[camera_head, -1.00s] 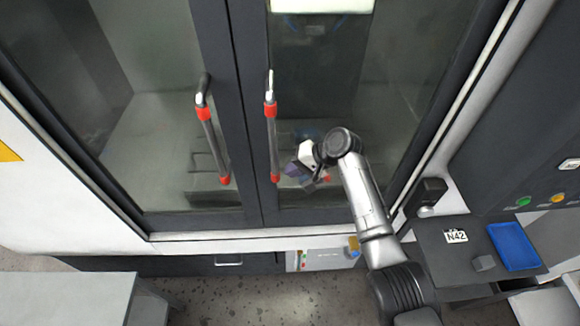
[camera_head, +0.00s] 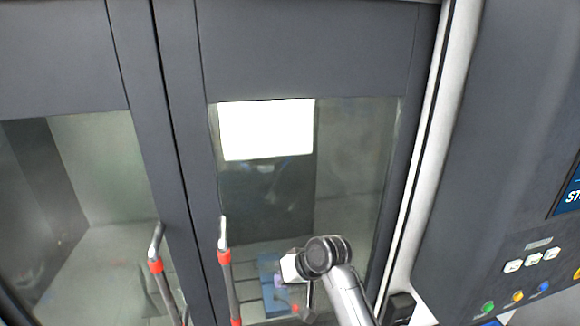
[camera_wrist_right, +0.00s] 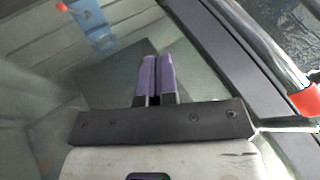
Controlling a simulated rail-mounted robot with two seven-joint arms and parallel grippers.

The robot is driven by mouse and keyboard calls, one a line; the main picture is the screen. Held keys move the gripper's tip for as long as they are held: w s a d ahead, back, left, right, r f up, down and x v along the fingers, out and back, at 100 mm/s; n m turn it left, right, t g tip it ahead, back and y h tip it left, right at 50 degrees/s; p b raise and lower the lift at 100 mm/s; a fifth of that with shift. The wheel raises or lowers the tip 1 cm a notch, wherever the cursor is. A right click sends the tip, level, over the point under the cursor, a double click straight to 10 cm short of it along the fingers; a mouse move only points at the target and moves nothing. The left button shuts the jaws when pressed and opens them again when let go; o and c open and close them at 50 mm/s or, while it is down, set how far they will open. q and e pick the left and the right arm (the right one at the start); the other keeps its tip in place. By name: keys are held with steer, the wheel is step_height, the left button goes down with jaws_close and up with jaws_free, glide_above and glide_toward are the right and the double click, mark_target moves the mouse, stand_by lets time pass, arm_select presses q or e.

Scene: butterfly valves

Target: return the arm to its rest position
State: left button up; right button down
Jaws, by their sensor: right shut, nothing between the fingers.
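My right arm (camera_head: 345,295) comes in from the lower right in the head view, in front of the right glass door. Its gripper (camera_head: 280,282) is small there and points left and down, close to the right door handle. In the right wrist view the two purple fingers of the right gripper (camera_wrist_right: 156,78) lie side by side, shut, with nothing between them. A grey handle with a red end (camera_wrist_right: 308,100) shows to the right of the fingers, apart from them. My left gripper is not in view.
The machine has two closed dark-framed doors with a left handle (camera_head: 161,272) and a right handle (camera_head: 226,272). A control panel with coloured buttons (camera_head: 530,275) stands at the right. A blue object (camera_head: 268,268) shows faintly at the glass behind my gripper.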

steer(key=s+d+r+t+h, duration=0.25)
steer(key=d+r+t, duration=0.5)
steer(key=r, duration=0.45)
steer(key=s+d+f+t+h, duration=0.1)
steer(key=s+d+f, duration=0.2)
steer(key=s+d, duration=0.3)
steer(key=s+d+f+g+h, duration=0.1)
steer(key=s+d+f+g, duration=0.1)
steer(key=s+f, duration=0.8)
steer(key=s+d+f+m+g+h, duration=0.1)
steer(key=s+d+f+g, duration=0.2)
steer(key=s+f, duration=0.7)
steer(key=s+d+f+m+g+h, duration=0.1)
steer(key=s+d+f+g, duration=0.2)
steer(key=s+f, duration=0.7)
steer(key=s+d, duration=0.2)
steer(key=s, duration=0.4)
steer(key=shift+s+f, duration=0.3)
steer(key=shift+h, duration=0.25)
